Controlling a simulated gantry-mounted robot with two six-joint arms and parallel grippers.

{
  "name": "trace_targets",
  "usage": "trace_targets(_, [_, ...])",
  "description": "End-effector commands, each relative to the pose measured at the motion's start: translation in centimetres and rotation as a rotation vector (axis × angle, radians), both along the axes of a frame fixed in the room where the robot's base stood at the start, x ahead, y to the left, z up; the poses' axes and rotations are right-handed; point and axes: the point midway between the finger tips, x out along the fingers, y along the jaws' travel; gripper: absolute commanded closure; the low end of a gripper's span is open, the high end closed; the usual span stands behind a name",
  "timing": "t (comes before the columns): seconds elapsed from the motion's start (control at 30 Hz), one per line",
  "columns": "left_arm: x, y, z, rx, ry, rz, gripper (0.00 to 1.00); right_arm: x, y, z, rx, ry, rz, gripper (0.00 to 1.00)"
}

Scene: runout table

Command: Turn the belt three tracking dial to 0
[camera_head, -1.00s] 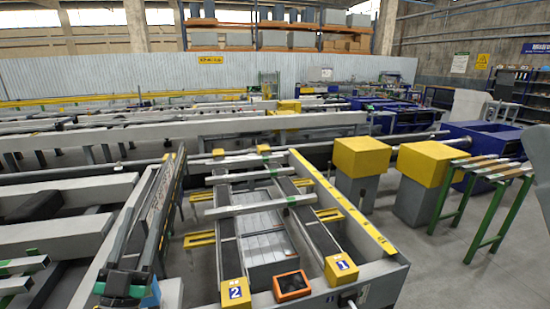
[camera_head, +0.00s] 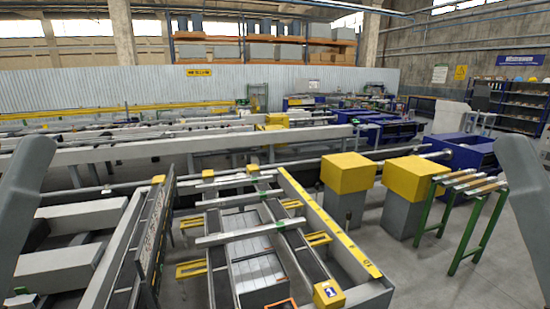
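The runout table (camera_head: 352,272) stands in the lower middle, with dark belts running away from me along its length. A yellow block marked 1 (camera_head: 329,293) sits at the near end of the right belt. I cannot make out a block marked 3 or a tracking dial for belt three. The top edge of an orange-framed device (camera_head: 281,303) just shows at the bottom edge. Grey links of my arms show at the left and right edges. Neither gripper is in the picture.
Several pale bars (camera_head: 240,238) lie across the table. Yellow-topped grey pedestals (camera_head: 347,172) stand to its right, with a green-legged rack (camera_head: 482,220) beyond them. A tall narrow frame (camera_head: 152,240) stands left of the table. Bare floor shows at right.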

Motion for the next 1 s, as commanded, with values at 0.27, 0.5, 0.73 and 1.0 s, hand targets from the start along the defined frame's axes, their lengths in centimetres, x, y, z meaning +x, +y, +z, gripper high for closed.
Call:
trace_targets(0.27, [0.0,0.0,16.0,-0.001,0.000,0.001,0.51,0.0,0.0,16.0,0.000,0.000,0.000,0.50])
trace_targets(0.5, [0.0,0.1,25.3,-0.001,0.000,0.001,0.51,0.0,0.0,25.3,0.000,0.000,0.000,0.50])
trace_targets(0.73, [0.0,0.1,27.0,-0.001,0.001,0.001,0.51,0.0,0.0,27.1,0.000,0.001,0.000,0.50])
trace_targets(1.0, [0.0,0.1,26.8,-0.001,0.000,0.001,0.51,0.0,0.0,26.7,0.000,0.001,0.000,0.50])
